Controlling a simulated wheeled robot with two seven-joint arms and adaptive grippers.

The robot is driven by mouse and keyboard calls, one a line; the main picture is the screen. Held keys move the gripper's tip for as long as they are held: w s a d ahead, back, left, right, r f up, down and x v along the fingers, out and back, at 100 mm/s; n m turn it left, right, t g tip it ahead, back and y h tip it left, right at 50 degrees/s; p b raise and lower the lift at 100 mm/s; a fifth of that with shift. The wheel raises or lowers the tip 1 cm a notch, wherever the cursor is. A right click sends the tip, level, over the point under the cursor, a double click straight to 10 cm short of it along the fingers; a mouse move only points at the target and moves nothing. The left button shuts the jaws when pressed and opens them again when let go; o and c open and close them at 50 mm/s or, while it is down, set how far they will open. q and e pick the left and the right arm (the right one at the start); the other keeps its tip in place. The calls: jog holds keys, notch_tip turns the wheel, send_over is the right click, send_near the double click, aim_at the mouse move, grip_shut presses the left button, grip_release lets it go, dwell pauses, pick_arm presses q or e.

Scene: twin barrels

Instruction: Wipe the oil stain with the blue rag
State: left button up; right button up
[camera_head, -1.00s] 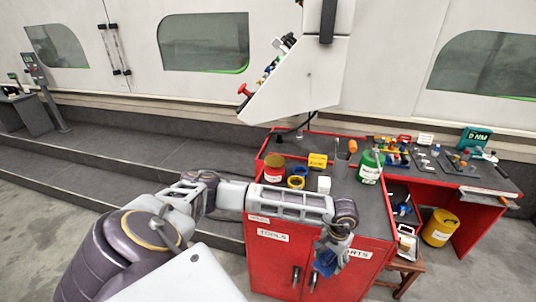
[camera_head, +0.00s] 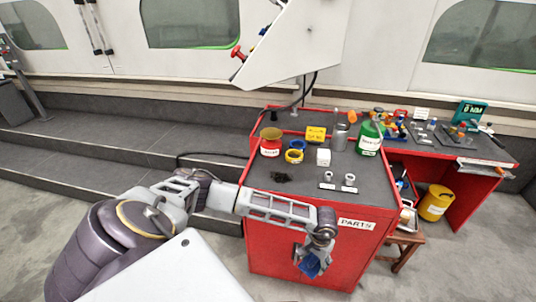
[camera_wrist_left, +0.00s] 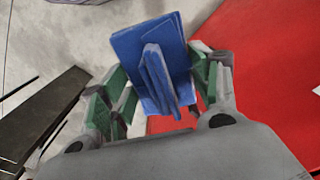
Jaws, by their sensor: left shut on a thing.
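The blue rag (camera_wrist_left: 152,60) is folded and held between the fingers of my left gripper (camera_wrist_left: 160,100) in the left wrist view. In the head view the left gripper (camera_head: 311,262) hangs in front of the red cabinet, below its top, with the rag (camera_head: 310,266) in it. The oil stain (camera_head: 281,177) is a dark patch on the grey cabinet top, left of the middle, apart from the gripper. My right gripper is not in view.
A wooden stool (camera_head: 401,246) and a yellow bucket (camera_head: 434,203) stand right.

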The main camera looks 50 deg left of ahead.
pick_arm(q)
jog(key=shift+s+f+b, duration=0.15)
jog(key=shift+f+b, duration=0.05)
jog(key=shift+f, duration=0.35)
jog(key=shift+s+f+b, duration=0.15)
jog(key=shift+f+b, duration=0.05)
jog(key=shift+f, duration=0.3)
jog(key=shift+a+r, duration=0.1)
